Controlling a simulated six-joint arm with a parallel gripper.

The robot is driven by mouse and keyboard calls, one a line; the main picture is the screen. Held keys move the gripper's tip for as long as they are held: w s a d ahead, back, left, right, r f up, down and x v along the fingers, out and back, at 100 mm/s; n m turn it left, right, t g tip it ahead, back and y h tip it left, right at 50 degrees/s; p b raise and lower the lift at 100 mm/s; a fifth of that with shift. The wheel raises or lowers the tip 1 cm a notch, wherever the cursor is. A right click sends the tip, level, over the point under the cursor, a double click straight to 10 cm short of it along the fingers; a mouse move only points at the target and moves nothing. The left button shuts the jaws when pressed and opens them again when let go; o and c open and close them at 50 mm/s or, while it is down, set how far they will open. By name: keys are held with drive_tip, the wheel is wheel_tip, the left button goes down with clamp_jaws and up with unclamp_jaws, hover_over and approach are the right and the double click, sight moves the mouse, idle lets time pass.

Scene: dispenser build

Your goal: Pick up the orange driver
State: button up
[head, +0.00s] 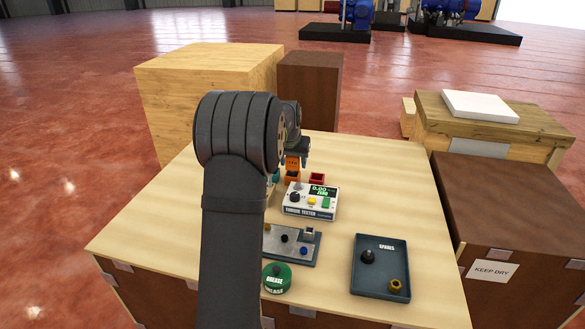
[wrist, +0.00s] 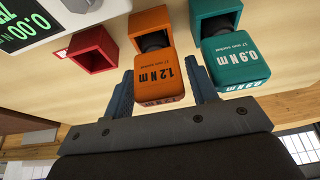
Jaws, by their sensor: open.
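The orange driver (wrist: 162,70), marked 1.2 N m, stands in an orange square holder (wrist: 153,22) in the wrist view. In the head view the orange driver (head: 292,163) is small and sits just below my gripper (head: 297,151). My gripper's blue fingers (wrist: 162,82) are open, one on each side of the orange driver's handle in the wrist view. I cannot tell if they touch it. The driver's lower part is hidden inside its holder.
A teal driver (wrist: 235,62), marked 0.9 N m, stands close beside the right finger. A red holder (wrist: 92,50) looks empty. The torque tester (head: 311,201), a spares tray (head: 381,278), a grey plate (head: 303,258) and a green grease tin (head: 277,277) occupy the nearer table.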

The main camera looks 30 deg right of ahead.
drive_tip(key=c, duration=1)
drive_tip(key=shift+c, duration=0.2)
drive_tip(key=shift+r, duration=0.4)
wheel_tip(320, 180, up, 4)
drive_tip(key=shift+s+d+f, duration=0.15)
drive_tip(key=s+d+r, duration=0.4)
drive_tip(key=s+r, duration=0.2)
drive_tip(key=s, duration=0.4)
drive_tip(key=shift+s+r, duration=0.25)
drive_tip(key=shift+s, duration=0.1)
